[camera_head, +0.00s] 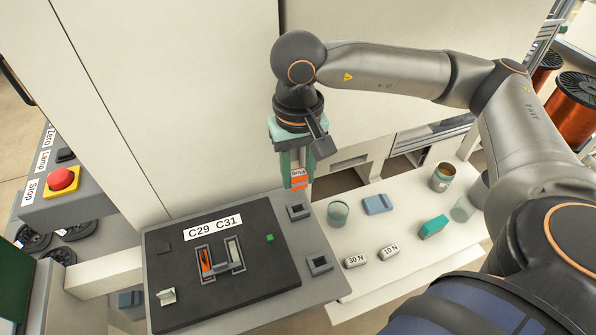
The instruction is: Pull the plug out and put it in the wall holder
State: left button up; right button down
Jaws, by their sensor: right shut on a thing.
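My right gripper (297,172) is shut on an orange plug (299,183) with a white label. It holds the plug in the air, above the back right edge of the dark panel (180,312); the fingers hide part of the plug. Two grey square sockets sit at the panel's right side, one at the back (299,211) and one nearer (319,264). I cannot tell which, if either, is the wall holder. A slotted recess (237,257) with an orange piece (206,261) lies below the "C29 C31" label. My left gripper is not in view.
A red stop button (62,180) is at the left. A pale wall (190,100) stands behind.

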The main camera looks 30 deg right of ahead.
jog(key=shift+w+d+f+n, duration=0.1)
jog(key=shift+w+n, duration=0.1)
jog(key=shift+n, duration=0.1)
jog(key=shift+f, duration=0.1)
jog(key=shift+f+b, duration=1.4)
jog(key=shift+f, duration=1.45)
jog(key=shift+f+b, duration=1)
jog(key=shift+b, duration=0.1)
jog(key=shift+c, duration=2.3)
grip_release()
jog(key=shift+r, duration=0.1)
